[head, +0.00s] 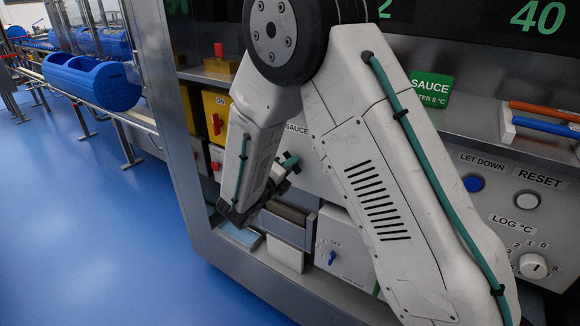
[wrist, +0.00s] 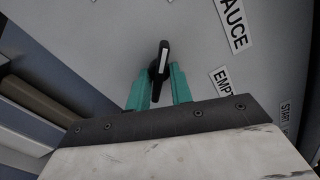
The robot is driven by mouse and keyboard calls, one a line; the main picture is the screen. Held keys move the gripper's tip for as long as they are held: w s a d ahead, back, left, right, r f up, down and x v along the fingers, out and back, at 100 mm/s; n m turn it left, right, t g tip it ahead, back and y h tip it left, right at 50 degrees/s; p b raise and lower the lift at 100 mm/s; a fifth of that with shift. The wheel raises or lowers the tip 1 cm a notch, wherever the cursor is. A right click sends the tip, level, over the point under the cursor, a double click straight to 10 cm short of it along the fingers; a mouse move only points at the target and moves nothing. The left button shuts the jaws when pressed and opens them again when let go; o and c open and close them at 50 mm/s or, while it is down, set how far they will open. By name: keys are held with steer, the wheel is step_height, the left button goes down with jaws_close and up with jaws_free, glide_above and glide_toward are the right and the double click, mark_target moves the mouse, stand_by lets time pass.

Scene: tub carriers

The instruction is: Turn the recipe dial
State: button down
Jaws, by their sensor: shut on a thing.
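The recipe dial (wrist: 163,56) is a black pointer knob with a white stripe, on a grey panel. In the wrist view its stripe runs nearly upright, its top leaning slightly right. My gripper (wrist: 160,73) has its teal fingers on either side of the knob and is shut on it. In the head view my gripper (head: 291,161) reaches the panel just below a SAUCE label (head: 297,129). There the dial cannot be made out behind the fingers.
To the right are a LET DOWN blue button (head: 473,184), a RESET button (head: 527,200) and a LOG °C dial (head: 533,266). A small blue-knobbed box (head: 340,247) sits below my gripper. Yellow switch boxes (head: 216,112) stand left. Blue tubs (head: 92,82) ride a conveyor at far left.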

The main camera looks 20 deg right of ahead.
steer(key=c, duration=1.2)
jaws_free()
steer(key=shift+c, duration=0.2)
steer(key=v, duration=0.7)
steer(key=shift+s+a, duration=0.25)
steer(key=shift+a, duration=0.05)
